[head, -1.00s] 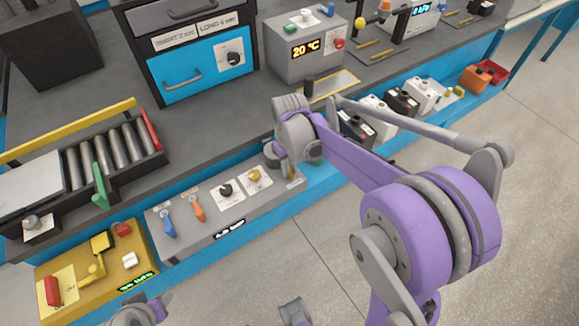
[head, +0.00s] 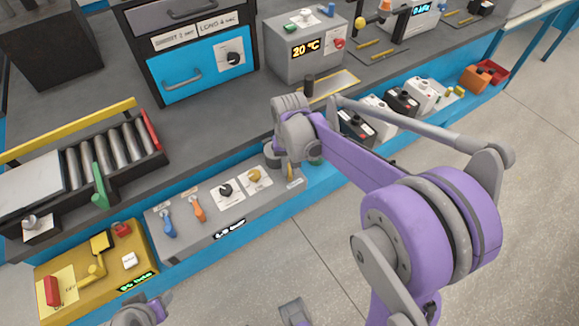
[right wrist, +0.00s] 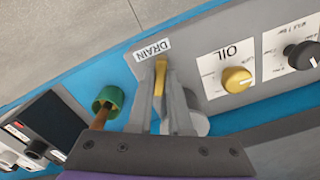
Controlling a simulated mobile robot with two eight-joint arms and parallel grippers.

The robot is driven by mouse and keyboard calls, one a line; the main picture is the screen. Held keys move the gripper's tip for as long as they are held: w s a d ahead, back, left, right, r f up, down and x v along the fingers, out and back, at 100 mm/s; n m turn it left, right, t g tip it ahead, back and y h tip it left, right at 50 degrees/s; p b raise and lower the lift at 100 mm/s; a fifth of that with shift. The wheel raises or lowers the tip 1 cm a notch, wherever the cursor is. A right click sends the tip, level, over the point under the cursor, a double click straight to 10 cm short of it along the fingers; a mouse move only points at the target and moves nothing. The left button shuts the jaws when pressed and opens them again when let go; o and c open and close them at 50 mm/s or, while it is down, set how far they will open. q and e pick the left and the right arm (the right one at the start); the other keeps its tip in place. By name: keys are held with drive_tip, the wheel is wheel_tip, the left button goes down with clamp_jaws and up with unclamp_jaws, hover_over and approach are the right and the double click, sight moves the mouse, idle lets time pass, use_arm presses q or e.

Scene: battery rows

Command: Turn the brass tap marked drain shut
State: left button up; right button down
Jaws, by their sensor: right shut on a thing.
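The brass drain tap shows in the right wrist view as a yellow lever (right wrist: 159,78) beside the white DRAIN label (right wrist: 152,50). My right gripper (right wrist: 160,95) has one finger on each side of this lever and is shut on it. In the head view the right gripper (head: 284,164) is at the right end of the grey tap panel (head: 215,212), beside the small brass lever (head: 291,172). The tap's base is mostly hidden by the fingers. My left gripper does not show clearly in either view.
The panel also bears a yellow OIL knob (right wrist: 236,79), a black knob (head: 226,190), and blue (head: 168,223) and orange (head: 198,208) levers. Black and white boxes (head: 402,101) stand along the blue ledge.

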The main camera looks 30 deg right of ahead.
sight(290, 170)
drive_tip(key=m, duration=0.6)
drive_tip(key=shift+m, duration=0.3)
drive_tip(key=m, duration=0.5)
drive_tip(key=shift+m, duration=0.3)
drive_tip(key=c, duration=0.8)
unclamp_jaws()
drive_tip(key=shift+c, duration=0.2)
drive_tip(key=shift+r, duration=0.1)
wheel_tip(290, 170, up, 11)
drive_tip(key=p, duration=0.1)
drive_tip(key=shift+f, duration=0.2)
